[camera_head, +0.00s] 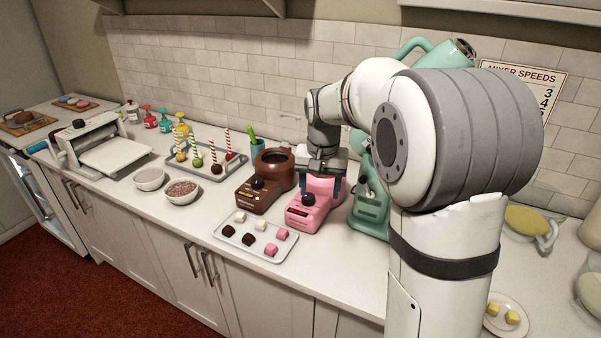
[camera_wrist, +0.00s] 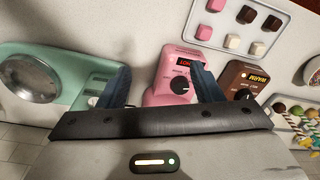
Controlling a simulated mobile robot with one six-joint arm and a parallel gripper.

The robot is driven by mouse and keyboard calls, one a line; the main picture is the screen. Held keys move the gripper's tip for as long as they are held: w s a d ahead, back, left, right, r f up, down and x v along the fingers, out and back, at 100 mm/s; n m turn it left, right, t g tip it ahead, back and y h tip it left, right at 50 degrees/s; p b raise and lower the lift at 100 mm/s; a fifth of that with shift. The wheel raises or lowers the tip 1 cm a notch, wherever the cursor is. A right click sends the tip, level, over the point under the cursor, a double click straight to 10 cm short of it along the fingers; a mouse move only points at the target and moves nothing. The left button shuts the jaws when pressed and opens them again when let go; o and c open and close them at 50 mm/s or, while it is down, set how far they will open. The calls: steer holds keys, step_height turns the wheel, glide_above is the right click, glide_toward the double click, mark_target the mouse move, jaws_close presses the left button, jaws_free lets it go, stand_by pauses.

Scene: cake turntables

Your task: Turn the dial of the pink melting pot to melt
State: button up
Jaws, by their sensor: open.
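The pink melting pot (camera_head: 307,216) stands on the counter in the head view, with a black dial (camera_head: 308,199) on its sloped front. In the wrist view the pink pot's front (camera_wrist: 174,66) shows the dial (camera_wrist: 180,84) and a small dark display with red lettering that I cannot read surely. My gripper (camera_head: 322,180) is over the back of the pink pot, behind the dial. In the wrist view my gripper (camera_wrist: 163,82) is open, with the pink front between its two dark fingers and nothing held. The pot's bowl is mostly hidden by my gripper.
A brown melting pot (camera_head: 258,197) stands close on the left. A green mixer (camera_head: 370,212) stands close on the right. A tray (camera_head: 253,252) of candy cubes lies in front. A cake-pop tray (camera_head: 208,172) is further left. Counter space right of the candy tray is clear.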

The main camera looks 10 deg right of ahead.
steer(key=m+g+p, duration=0.1)
steer(key=m+p, duration=0.1)
steer(key=p, duration=0.1)
glide_above(308, 196)
step_height(308, 196, down, 5)
steer(key=shift+s+r, duration=0.1)
steer(key=shift+s, duration=0.05)
steer(key=shift+f, duration=0.25)
step_height(308, 196, down, 8)
steer(key=shift+r+p, duration=0.25)
steer(key=shift+p, duration=0.55)
steer(key=shift+c, duration=0.5)
